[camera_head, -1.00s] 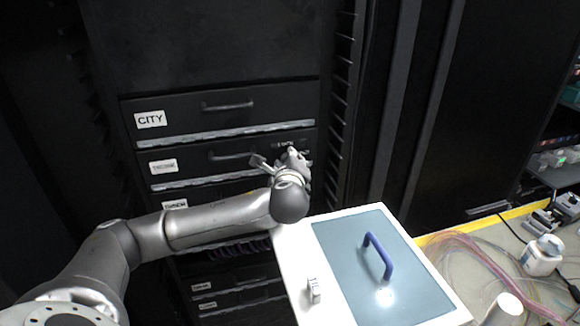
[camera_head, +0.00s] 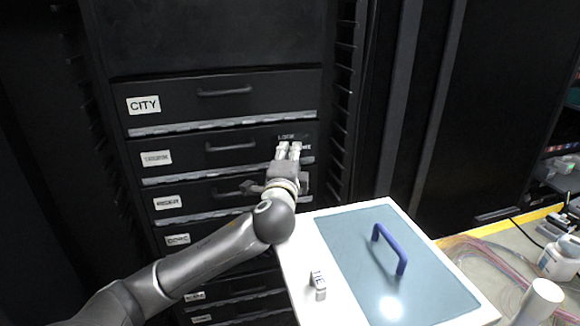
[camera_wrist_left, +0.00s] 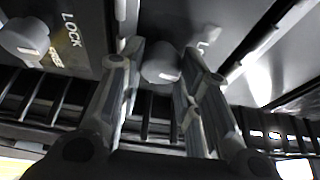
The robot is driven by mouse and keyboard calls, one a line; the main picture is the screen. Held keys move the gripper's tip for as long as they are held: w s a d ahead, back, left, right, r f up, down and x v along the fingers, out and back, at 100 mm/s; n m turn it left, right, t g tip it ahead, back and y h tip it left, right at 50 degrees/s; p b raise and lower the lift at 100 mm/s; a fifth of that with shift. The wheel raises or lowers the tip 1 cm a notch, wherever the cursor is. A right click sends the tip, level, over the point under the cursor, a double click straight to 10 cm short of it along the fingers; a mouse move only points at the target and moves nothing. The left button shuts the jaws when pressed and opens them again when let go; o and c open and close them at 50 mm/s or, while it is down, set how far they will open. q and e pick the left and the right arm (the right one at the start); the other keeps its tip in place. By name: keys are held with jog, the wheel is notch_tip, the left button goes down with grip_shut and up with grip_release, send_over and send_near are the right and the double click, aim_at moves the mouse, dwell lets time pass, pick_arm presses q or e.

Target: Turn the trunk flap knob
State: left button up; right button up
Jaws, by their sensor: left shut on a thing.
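The flap in the second row (camera_head: 185,160) is black, with a small white label too blurred to read surely and a handle. My left gripper (camera_head: 288,150) is at its right end, beside the printed word LOCK. In the left wrist view a round grey knob (camera_wrist_left: 160,68) sits between the two fingers of my left gripper (camera_wrist_left: 162,58), which are shut on it. In the head view this knob is hidden by the fingers. My right gripper is not in view.
A second grey knob (camera_wrist_left: 24,38) with LOCK and FREE marks is at the left in the wrist view. The CITY flap (camera_head: 185,108) is above, and more labelled flaps are below. A white cart with a blue-grey top (camera_head: 350,245) and blue handle (camera_head: 392,250) stands at lower right.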

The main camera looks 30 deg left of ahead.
pick_arm(q)
jog(key=shift+f+n, duration=0.1)
jog(key=shift+n, duration=0.2)
dwell(0.4)
jog(key=o, duration=1)
jog(key=v, duration=1.2)
jog(key=shift+f, duration=0.15)
jog(key=shift+s, duration=0.1)
